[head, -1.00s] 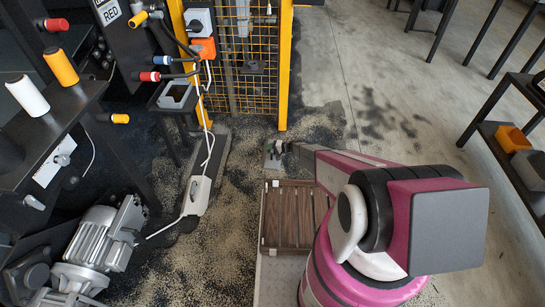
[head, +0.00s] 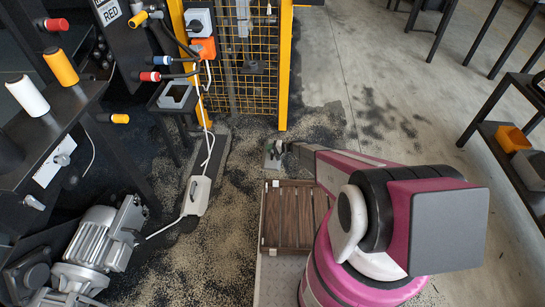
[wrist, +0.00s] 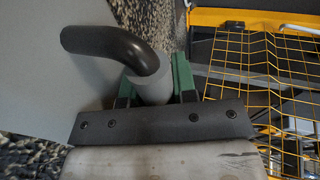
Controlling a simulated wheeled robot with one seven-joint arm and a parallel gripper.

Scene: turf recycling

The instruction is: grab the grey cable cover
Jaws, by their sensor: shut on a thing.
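A yellow mesh fence (head: 250,75) stands just behind the cover. A brown slatted crate (head: 290,218) is in front. A white power strip (head: 196,195) with a cable lies to the left, near a grey motor (head: 105,235). Dark granules cover the floor; the concrete at right is clearer.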

